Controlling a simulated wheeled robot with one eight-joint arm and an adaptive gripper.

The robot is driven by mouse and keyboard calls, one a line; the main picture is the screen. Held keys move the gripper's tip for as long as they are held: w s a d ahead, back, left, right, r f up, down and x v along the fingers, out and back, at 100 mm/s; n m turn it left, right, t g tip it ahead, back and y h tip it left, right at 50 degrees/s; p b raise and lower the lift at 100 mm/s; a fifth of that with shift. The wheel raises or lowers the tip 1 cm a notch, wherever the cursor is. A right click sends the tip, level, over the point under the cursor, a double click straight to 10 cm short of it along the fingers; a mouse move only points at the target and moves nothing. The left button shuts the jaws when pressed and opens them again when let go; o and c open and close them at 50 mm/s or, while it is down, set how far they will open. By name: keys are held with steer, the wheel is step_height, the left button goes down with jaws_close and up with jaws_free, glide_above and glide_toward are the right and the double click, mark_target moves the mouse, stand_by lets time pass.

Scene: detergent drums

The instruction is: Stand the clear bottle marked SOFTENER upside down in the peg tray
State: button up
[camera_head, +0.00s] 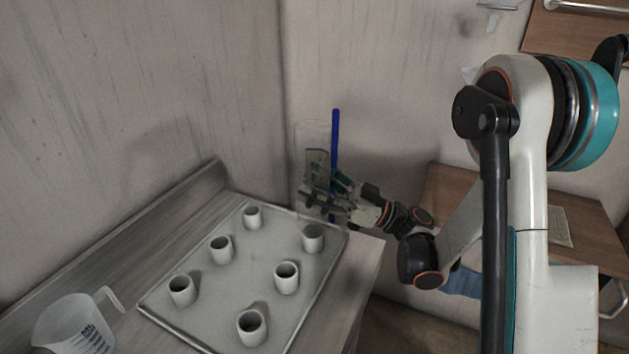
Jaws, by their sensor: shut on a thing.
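The clear bottle (311,135) is a faint, see-through upright outline near the wall corner, just beyond the far right corner of the peg tray. My gripper (322,194) is shut on it around its lower part, coming in from the right. The marking is too small to read, and I cannot tell which end of the bottle is up. The peg tray (223,292) is a pale flat tray on the counter with several short, hollow, white pegs standing up from it, none with anything on it. The bottle appears apart from the pegs.
A clear measuring jug (72,326) stands on the counter left of the tray. A tall blue rod (334,140) shows right beside the bottle. Walls close off the back and left. A brown wooden table (455,185) stands to the right, beyond the counter's edge.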

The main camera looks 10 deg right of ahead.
steer(key=o, duration=1.1)
